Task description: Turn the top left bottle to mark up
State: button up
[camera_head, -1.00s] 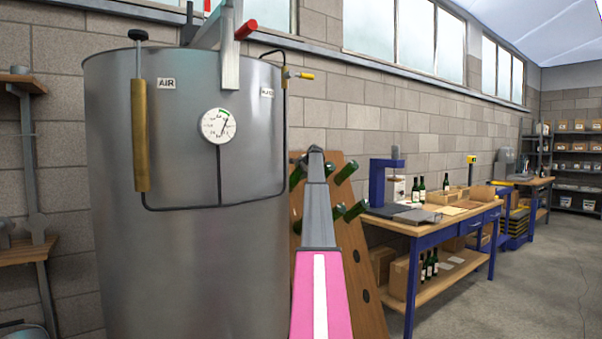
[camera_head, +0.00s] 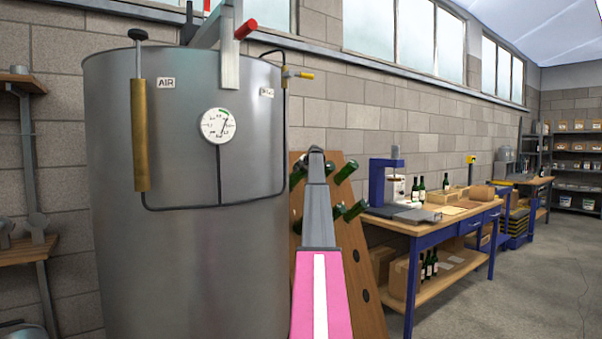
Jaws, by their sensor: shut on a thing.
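The tilted wooden rack (camera_head: 368,290) stands right of the steel tank, with green bottles stuck neck-first into its holes. The top left bottle (camera_head: 296,176) shows only in part, just left of my arm's grey end. My gripper (camera_head: 304,160) is at this bottle and shut on it; its fingers are mostly hidden behind my wrist. The mark on the bottle cannot be made out. The top right bottle (camera_head: 346,172) and a lower right bottle (camera_head: 356,210) stick out to the right of my arm.
A big steel tank (camera_head: 190,250) with a gauge stands close on the left. A blue-framed workbench (camera_head: 415,229) with a press, bottles and boxes stands right of the rack. The floor at the right is clear.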

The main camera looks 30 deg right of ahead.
dwell(0.3)
jog(key=o, duration=0.9)
jog(key=shift+s+r, duration=0.1)
jog(key=shift+s, duration=0.05)
jog(key=v, duration=1)
jog(key=shift+s, duration=0.2)
jog(key=shift+r, duration=0.15)
